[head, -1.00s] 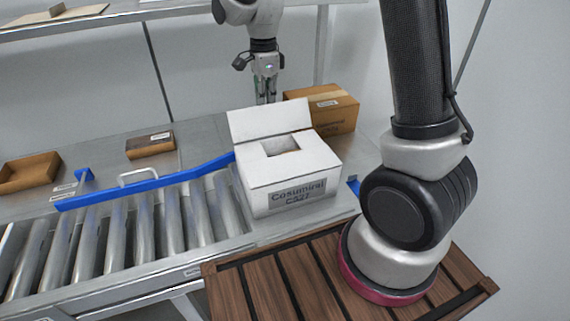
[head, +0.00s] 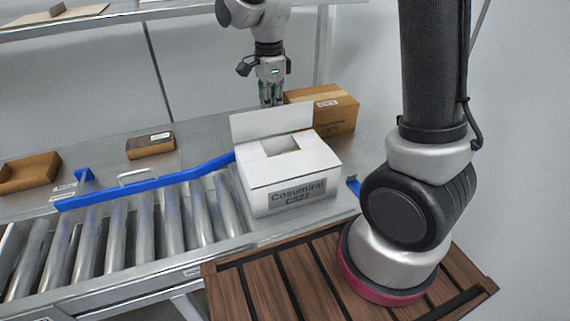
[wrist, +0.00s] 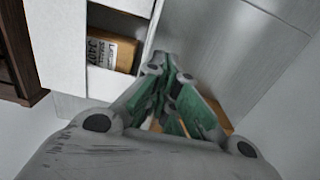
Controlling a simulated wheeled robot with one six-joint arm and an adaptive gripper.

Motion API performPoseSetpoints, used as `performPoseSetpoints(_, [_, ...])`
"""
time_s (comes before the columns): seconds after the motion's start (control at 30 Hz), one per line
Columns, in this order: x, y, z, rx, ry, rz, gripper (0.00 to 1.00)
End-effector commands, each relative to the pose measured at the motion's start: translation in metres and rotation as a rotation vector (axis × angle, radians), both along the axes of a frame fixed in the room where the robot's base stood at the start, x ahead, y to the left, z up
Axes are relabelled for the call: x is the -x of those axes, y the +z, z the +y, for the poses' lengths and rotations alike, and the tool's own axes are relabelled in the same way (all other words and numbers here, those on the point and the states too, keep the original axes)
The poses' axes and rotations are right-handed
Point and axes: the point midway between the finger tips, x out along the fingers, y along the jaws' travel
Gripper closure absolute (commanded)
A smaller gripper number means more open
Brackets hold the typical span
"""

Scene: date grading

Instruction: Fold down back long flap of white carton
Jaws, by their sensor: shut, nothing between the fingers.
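The white carton (head: 290,197) stands at the end of the roller conveyor, printed "Cosumiral C527" on its front. Its back long flap (head: 271,123) stands up, tilted a little backward. Its other top flaps (head: 262,171) lie folded inward around a central opening. My gripper (head: 271,102) is shut and empty, pointing down just behind the back flap, its tips partly hidden by the flap. In the wrist view my gripper (wrist: 168,60) shows closed green-padded fingers beside the white carton (wrist: 62,45). A brown labelled item (wrist: 115,50) shows through the carton's opening there.
A closed brown carton (head: 335,112) stands close behind and right of the white one. A blue guide rail (head: 150,184) runs along the rollers to the carton's left. Small brown trays (head: 150,146) lie on the metal table. A shelf crosses above.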

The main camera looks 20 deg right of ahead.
Motion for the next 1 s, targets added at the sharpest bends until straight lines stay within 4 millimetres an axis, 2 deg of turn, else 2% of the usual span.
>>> performPoseSetpoints(0.4, [0.032, 0.002, 0.000, 0.000, 0.001, -0.001, 1.00])
performPoseSetpoints(0.77, [0.044, 0.003, 0.000, 0.000, 0.000, 0.000, 1.00])
performPoseSetpoints(1.0, [0.060, 0.003, 0.001, 0.000, 0.001, 0.000, 1.00])
